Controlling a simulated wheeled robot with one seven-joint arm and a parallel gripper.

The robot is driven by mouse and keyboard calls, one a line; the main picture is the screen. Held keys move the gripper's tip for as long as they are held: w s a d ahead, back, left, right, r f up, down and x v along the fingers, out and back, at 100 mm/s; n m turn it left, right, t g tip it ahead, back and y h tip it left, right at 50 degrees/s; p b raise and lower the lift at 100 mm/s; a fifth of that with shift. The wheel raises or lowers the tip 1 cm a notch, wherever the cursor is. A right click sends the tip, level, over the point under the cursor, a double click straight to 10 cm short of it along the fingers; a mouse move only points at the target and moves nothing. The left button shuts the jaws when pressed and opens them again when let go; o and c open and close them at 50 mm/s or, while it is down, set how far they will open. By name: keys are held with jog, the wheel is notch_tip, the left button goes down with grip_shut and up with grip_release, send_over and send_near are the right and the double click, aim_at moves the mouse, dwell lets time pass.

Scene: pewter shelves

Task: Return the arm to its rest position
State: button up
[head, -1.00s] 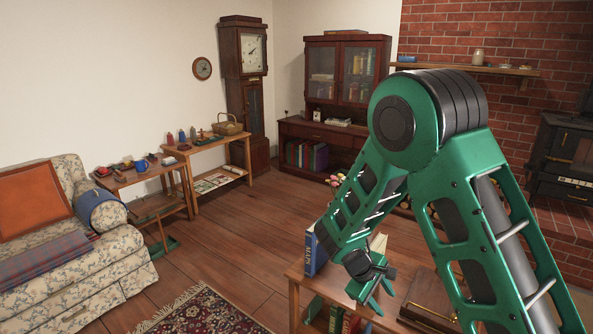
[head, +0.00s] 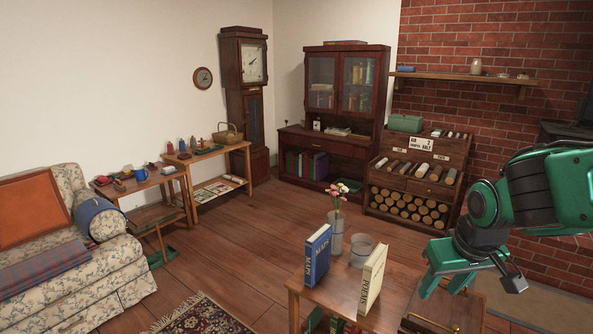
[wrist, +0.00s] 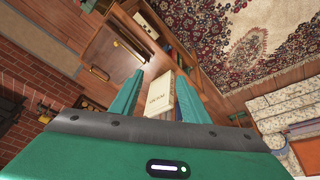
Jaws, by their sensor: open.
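My green arm (head: 545,190) is folded at the right side of the head view, in front of the brick wall. My gripper (head: 445,284) hangs pointing down at the right of the small wooden table (head: 330,292). Its two green fingers show apart in the wrist view (wrist: 158,95), with nothing held between them. A cream "Poems" book (head: 372,278) stands upright on the table; in the wrist view it shows beyond the fingers (wrist: 160,94), apart from them.
On the table also stand a blue "Maps" book (head: 317,255), a metal vase with flowers (head: 336,230) and a grey pot (head: 361,250). A floral sofa (head: 90,270) is at left. A wooden rack (head: 420,180) stands behind.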

jog(key=s+d+m+g, duration=0.2)
jog(key=s+d, duration=0.3)
jog(key=s, duration=0.4)
jog(key=s+d+m+g, duration=0.2)
jog(key=s+d+m, duration=0.3)
jog(key=s, duration=0.5)
jog(key=shift+d+y, duration=0.3)
jog(key=shift+d, duration=0.3)
jog(key=shift+f, duration=0.1)
jog(key=shift+w+f, duration=0.25)
jog(key=shift+w, duration=0.45)
